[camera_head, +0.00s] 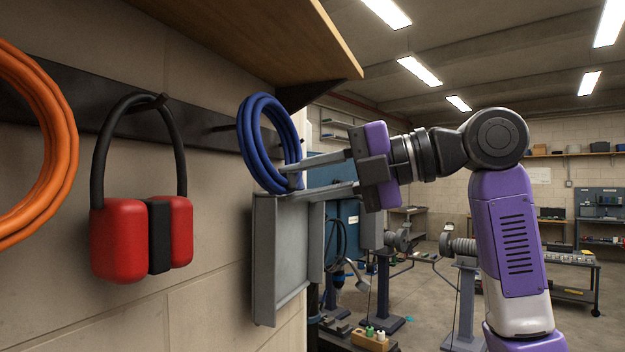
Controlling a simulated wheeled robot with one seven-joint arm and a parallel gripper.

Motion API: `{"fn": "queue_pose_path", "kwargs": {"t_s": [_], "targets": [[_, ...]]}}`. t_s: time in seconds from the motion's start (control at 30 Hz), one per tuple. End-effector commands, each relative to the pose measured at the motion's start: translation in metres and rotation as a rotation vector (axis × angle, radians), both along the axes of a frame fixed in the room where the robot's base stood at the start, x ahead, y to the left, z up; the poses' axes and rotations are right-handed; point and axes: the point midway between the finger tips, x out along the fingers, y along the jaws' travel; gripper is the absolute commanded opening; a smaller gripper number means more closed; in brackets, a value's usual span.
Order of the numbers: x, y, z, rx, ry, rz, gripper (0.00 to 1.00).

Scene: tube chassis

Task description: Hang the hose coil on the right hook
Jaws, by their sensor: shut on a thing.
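A blue hose coil (254,145) hangs upright in front of the black rail (70,88), with its ring opening turned mostly sideways to the view. My gripper (290,179) reaches in from the right and is shut on the lower right part of the coil. The right hook (222,128) sticks out from the rail just left of the coil. Its tip ends at or behind the coil's left edge, and I cannot tell whether it passes inside the ring.
Red ear defenders (118,238) hang on the middle hook, and an orange coil (60,150) is at the far left. A wooden shelf (260,35) juts out above. A grey metal bracket (280,260) stands close below my gripper. Open workshop floor lies to the right.

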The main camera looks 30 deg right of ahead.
Motion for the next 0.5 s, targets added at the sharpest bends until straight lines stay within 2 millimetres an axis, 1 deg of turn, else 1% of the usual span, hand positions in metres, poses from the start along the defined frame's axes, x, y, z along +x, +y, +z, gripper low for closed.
{"fn": "queue_pose_path", "kwargs": {"t_s": [0.5], "targets": [[0.022, 0.017, -0.001, 0.001, -0.003, 0.001, 0.00]]}}
